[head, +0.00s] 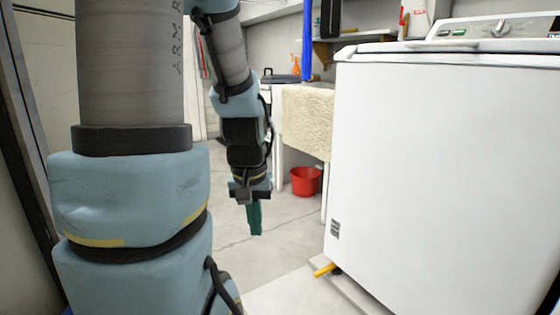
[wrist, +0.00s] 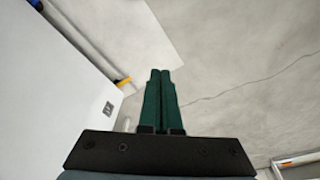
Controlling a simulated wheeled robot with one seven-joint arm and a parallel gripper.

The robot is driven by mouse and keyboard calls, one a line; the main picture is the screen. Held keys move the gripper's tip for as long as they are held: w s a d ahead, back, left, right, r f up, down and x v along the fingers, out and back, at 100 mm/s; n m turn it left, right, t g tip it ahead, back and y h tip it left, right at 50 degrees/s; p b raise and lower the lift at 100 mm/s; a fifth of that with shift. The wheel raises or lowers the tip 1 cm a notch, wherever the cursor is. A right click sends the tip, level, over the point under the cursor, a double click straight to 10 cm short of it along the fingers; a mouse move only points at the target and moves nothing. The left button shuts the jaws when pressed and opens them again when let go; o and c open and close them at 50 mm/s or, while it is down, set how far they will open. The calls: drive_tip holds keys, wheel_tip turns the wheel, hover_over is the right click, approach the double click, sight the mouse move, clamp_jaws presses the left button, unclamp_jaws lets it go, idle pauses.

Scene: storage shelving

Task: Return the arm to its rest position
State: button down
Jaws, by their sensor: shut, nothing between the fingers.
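My gripper (head: 255,220) hangs below my bent blue and grey arm in the middle of the head view, fingers pointing down over the bare floor. Its green fingers are together with nothing between them. In the wrist view my gripper (wrist: 160,75) shows the two green fingers side by side, touching, above the grey floor. It stands apart from the white machine to its right in the head view.
A white washing machine (head: 430,170) fills the right side. A red bucket (head: 305,181) stands on the floor behind my gripper, near a white table draped with a cream towel (head: 307,118). A yellow-tipped bar (head: 325,270) lies by the machine's base.

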wheel_tip(320, 180, up, 38)
drive_tip(key=s+a+p, duration=0.1)
drive_tip(key=p, duration=3.7)
drive_tip(key=shift+s, duration=0.35)
